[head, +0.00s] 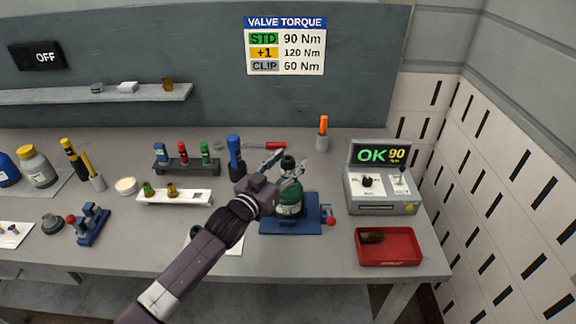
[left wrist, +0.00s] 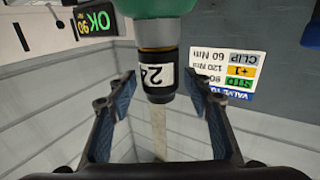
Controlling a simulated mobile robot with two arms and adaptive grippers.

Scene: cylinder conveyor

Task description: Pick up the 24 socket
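A dark socket (head: 288,163) sits upright on top of the green cylinder (head: 290,201), in the blue fixture (head: 270,226). In the left wrist view the socket (left wrist: 158,80) has a white label showing a 2 and part of another digit. My left gripper (head: 290,160) is open, with one finger on each side of the socket. In the left wrist view its fingers (left wrist: 158,92) show clear gaps to the socket on both sides. My right gripper is not in view.
A rack with coloured tools (head: 183,168) and a white stand (head: 174,197) are left of the fixture. A display box (head: 382,190) reading OK 90 and a red tray (head: 390,247) holding a dark piece are to the right. A red-handled tool (head: 262,145) lies behind.

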